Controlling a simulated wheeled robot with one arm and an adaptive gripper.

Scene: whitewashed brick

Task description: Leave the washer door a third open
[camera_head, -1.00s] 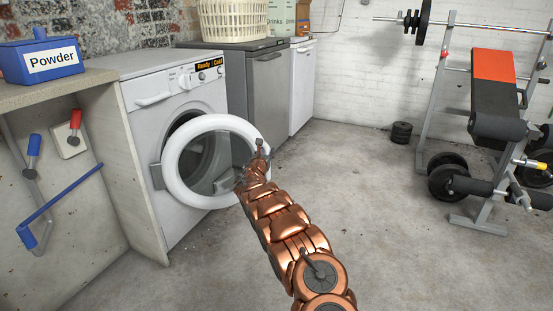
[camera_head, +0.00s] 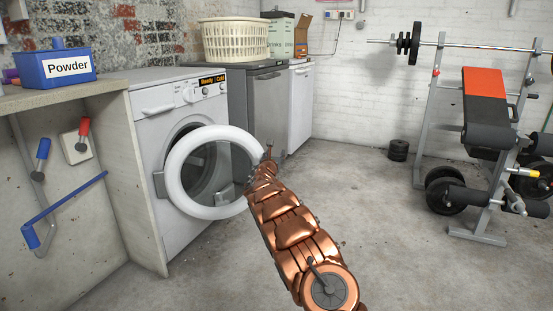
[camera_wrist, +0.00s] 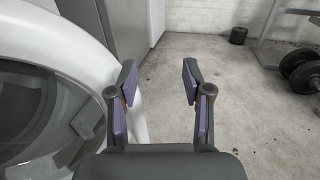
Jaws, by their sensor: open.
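The washer (camera_head: 150,125) is a white front loader standing at the left. Its round door, a white ring (camera_head: 175,180) with a glass middle, stands ajar, hinged on its left side and swung out from the dark drum opening. My gripper (camera_head: 266,160) is at the door's free right edge. In the wrist view my gripper (camera_wrist: 158,82) is open, its two fingers well apart. The door's white rim (camera_wrist: 88,35) fills the left side there, and the left finger overlaps its edge. I cannot tell whether that finger touches the rim.
A concrete counter (camera_head: 100,88) with a blue Powder box (camera_head: 55,68) is left of the washer. Grey and white cabinets stand behind it, with a cream basket (camera_head: 235,40) on top. A weight bench (camera_head: 483,95) stands at the right. The middle floor is clear.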

